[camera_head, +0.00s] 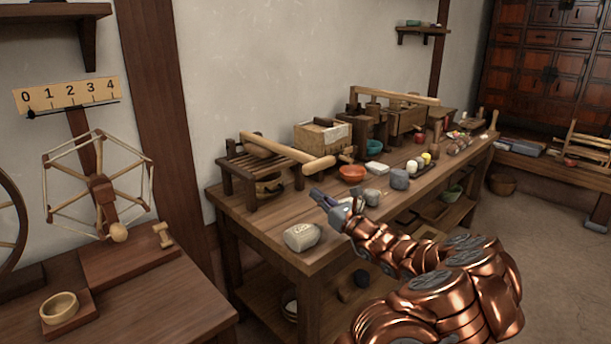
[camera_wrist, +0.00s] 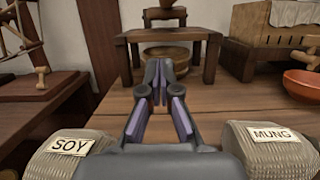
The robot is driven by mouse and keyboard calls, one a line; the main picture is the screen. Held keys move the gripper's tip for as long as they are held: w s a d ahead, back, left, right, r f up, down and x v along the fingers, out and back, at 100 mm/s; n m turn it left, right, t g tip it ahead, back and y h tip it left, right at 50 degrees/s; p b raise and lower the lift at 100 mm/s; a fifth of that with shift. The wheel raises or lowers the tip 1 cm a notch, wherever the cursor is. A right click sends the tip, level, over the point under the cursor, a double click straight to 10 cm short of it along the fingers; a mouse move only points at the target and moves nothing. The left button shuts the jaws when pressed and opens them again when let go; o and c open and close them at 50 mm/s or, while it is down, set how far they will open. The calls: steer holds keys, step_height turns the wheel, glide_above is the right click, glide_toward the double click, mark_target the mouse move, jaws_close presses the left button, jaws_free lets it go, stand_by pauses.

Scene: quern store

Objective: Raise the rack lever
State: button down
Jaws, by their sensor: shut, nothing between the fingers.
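A small slatted wooden rack (camera_head: 270,160) stands on the workbench near the wall, with a long pale wooden lever (camera_head: 285,153) lying across its top. The lever's thick rounded end sticks out past the rack's right side. In the wrist view the rack (camera_wrist: 168,38) stands straight ahead, with a round wooden bowl (camera_wrist: 167,60) beneath it; the lever is mostly cut off by the top edge. My gripper (camera_head: 324,198) is over the front part of the bench, apart from rack and lever. In the wrist view my gripper (camera_wrist: 158,72) is shut and empty, its fingers pointing toward the rack.
A sack labelled SOY (camera_wrist: 72,150) and one labelled MUNG (camera_wrist: 268,146) flank my gripper. An orange bowl (camera_head: 352,173), a wooden box (camera_head: 322,136) and several small jars stand right of the rack. The bench top (camera_head: 262,223) before the rack is clear.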

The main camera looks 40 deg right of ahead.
steer(key=w+r+b, duration=0.1)
steer(key=w+r, duration=0.4)
steer(key=shift+r, duration=0.15)
stand_by(0.3)
steer(key=shift+w+r, duration=0.1)
